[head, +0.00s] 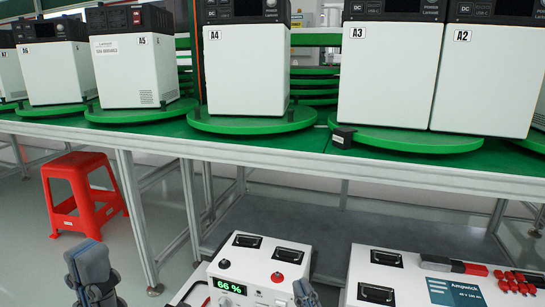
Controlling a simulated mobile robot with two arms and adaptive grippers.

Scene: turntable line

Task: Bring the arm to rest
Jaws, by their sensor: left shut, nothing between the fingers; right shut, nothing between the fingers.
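My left gripper (90,275) is at the bottom left of the head view, shut and empty, pointing up in front of the floor. My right gripper (305,292) only just shows at the bottom edge, in front of the right side of a white tester box (262,250) with a green 66 % display. It is shut and empty. Both grippers are apart from the bench. The rest of both arms is out of view.
A long bench (260,155) with a green top carries green turntables (250,122) and white power units, including A4 (245,70) and A3 (388,70). A red stool (82,185) stands at left.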

